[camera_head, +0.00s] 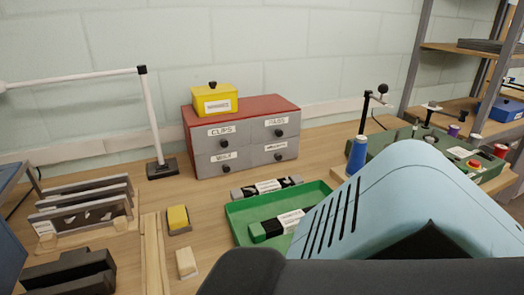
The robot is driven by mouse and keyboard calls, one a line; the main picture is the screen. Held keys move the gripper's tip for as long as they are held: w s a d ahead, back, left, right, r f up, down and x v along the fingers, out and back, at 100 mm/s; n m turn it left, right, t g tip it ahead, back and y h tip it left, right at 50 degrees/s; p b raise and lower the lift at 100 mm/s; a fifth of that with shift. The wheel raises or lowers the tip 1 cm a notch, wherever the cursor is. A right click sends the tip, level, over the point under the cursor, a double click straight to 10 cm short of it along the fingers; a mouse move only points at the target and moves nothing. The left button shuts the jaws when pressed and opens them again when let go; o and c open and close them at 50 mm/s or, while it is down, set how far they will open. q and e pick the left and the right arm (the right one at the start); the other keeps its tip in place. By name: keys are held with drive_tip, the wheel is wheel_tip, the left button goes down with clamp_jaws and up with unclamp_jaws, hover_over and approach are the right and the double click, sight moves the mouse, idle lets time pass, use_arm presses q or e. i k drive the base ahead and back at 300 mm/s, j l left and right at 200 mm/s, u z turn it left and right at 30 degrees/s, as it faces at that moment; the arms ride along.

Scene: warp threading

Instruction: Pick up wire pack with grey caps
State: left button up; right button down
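A wire pack with grey caps (267,187) lies along the far edge of the green tray. It has a white label around its middle and dark ends with grey. A second pack (279,224) with a green cap at its left end lies inside the green tray (236,222). Its right end is close to the blue part of me. Neither of my grippers shows in the picture. A large light-blue and black part of my own body covers the lower right and hides part of the tray and bench.
A drawer cabinet (240,135) with a yellow box (214,98) stands behind the tray. A lamp stand (161,168), a slotted rack (84,215), a yellow block (178,219) and a pale block (186,262) are to the left. A blue spool (357,155) stands right.

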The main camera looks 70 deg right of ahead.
sight(237, 194)
drive_tip(key=z, duration=2.4)
drive_tip(key=k+l, duration=0.45)
